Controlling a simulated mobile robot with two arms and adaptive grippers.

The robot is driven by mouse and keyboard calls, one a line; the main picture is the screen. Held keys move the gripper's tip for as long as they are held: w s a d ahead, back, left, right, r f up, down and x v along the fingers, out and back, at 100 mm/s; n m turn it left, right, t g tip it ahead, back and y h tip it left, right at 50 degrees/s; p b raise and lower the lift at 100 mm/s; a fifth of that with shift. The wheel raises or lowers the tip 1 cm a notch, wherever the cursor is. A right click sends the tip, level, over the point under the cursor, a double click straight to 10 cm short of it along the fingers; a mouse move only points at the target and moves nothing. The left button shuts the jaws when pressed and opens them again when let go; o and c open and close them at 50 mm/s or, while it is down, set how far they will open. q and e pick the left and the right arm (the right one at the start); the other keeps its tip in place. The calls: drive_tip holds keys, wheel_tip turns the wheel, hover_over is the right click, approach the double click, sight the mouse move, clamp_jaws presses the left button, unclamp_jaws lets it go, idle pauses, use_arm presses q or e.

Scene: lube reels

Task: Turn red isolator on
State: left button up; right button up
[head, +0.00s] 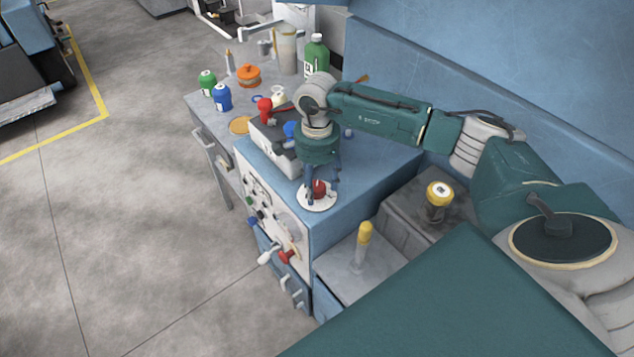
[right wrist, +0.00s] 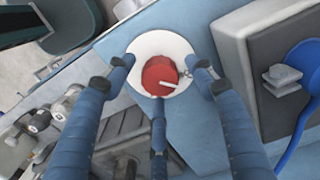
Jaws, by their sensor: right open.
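The red isolator (head: 319,189) is a round red knob on a white disc (head: 309,205) at the front corner of the blue cabinet top. In the right wrist view the red knob (right wrist: 158,74) shows on its white disc (right wrist: 150,42), with a small pale bar near its lower right. My right gripper (head: 318,182) points down over it. In the right wrist view the gripper's blue fingers (right wrist: 162,85) are spread around the knob and empty; whether any finger touches it I cannot tell. My left gripper is not in view.
A grey box (head: 268,142) with red and blue plugs stands behind the isolator. Green (head: 207,83) and blue (head: 222,98) bottles stand on the bench.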

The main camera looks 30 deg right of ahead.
drive_tip(key=c, duration=1.1)
drive_tip(key=shift+w+m+b, duration=0.1)
drive_tip(key=shift+m+b, duration=0.2)
drive_tip(key=shift+c, duration=0.2)
drive_tip(key=shift+m+b, duration=0.45)
drive_tip(key=shift+m, duration=0.15)
drive_tip(key=m+b, duration=0.2)
drive_tip(key=m, duration=0.2)
drive_tip(key=shift+b, duration=0.3)
drive_tip(key=m+b, duration=0.1)
drive_tip(key=m, duration=0.2)
drive_tip(key=m+b, duration=0.1)
drive_tip(key=m, duration=0.3)
drive_tip(key=shift+m+b, duration=0.3)
drive_tip(key=shift+b, duration=0.1)
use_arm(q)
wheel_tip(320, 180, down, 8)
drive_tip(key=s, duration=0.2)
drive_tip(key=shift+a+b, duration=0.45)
use_arm(e)
drive_tip(key=shift+w+r+m, duration=0.1)
drive_tip(key=shift+r+m, duration=0.05)
drive_tip(key=shift+m, duration=2.05)
